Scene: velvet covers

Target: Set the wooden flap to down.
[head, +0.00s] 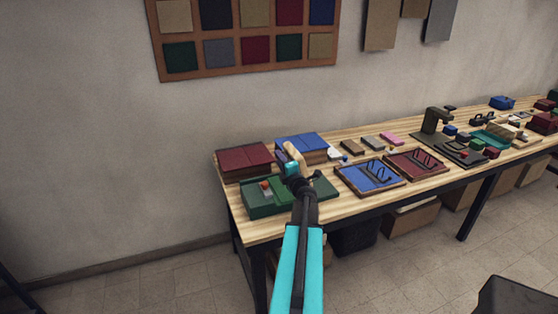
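A pale tan wooden piece (294,153), which looks like the wooden flap, stands tilted up at the left part of the workbench, just past the end of my arm. My gripper (291,167) is small and partly hidden by my own dark wrist. It is right at the lower part of the tan piece. I cannot tell whether it touches the piece or whether its fingers are open or shut. A green tray-like fixture (262,202) with a red knob lies below and left of my gripper. The flap's hinge or base is hidden behind my arm.
The wooden workbench (338,206) runs right. A dark red book cover (243,157) and a blue one (302,141) lie close to my gripper. Blue (355,178) and red (428,160) trays with black wire loops sit to the right. A dark press (432,122) stands beyond.

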